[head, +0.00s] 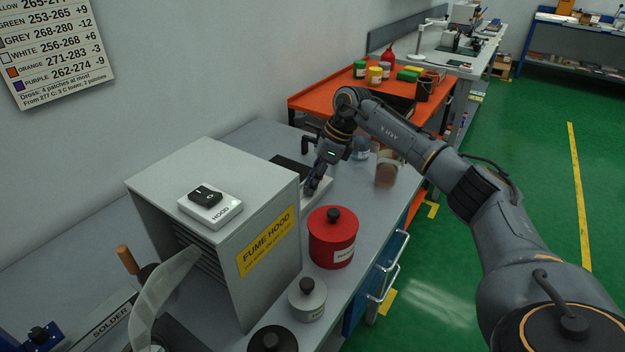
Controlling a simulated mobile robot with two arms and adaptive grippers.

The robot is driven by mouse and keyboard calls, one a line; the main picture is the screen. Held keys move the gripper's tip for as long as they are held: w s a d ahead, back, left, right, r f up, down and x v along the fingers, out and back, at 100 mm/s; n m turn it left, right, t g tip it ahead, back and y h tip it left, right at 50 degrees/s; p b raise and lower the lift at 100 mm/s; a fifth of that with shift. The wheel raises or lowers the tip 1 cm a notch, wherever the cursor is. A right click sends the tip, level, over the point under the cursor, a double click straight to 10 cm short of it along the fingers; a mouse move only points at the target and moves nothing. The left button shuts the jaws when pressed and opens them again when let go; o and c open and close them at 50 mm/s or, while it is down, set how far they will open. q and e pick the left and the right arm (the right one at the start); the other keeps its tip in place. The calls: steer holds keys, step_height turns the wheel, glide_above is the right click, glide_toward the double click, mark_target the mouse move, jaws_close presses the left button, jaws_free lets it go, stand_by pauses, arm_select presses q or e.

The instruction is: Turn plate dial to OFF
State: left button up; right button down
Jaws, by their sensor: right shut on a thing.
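The hot plate, a low pale box with a black top (289,166), stands on the grey bench, partly hidden behind the fume hood. My right gripper (313,187) reaches down from the upper right to the plate's near side. Its fingers are shut on what seems to be the plate dial. The dial itself is hidden by the fingers and its setting cannot be read. My left gripper is not in view.
The grey fume hood (270,242) with a white HOOD switch box (209,208) stands left of the gripper. A red lidded pot (333,238) and a grey one (307,300) stand in front. A brown jar (386,173) is right of the plate. An orange bench (328,99) lies behind.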

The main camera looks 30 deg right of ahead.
steer(key=n, duration=0.1)
steer(key=n+g, duration=0.1)
steer(key=n, duration=0.1)
steer(key=n+g, duration=0.1)
steer(key=n, duration=0.1)
steer(key=shift+w+y, duration=0.25)
steer(key=shift+y, duration=0.05)
steer(key=shift+d, duration=0.1)
stand_by(0.3)
steer(key=c, duration=1.1)
jaws_free()
steer(key=shift+c, duration=0.2)
steer(key=shift+s, duration=0.1)
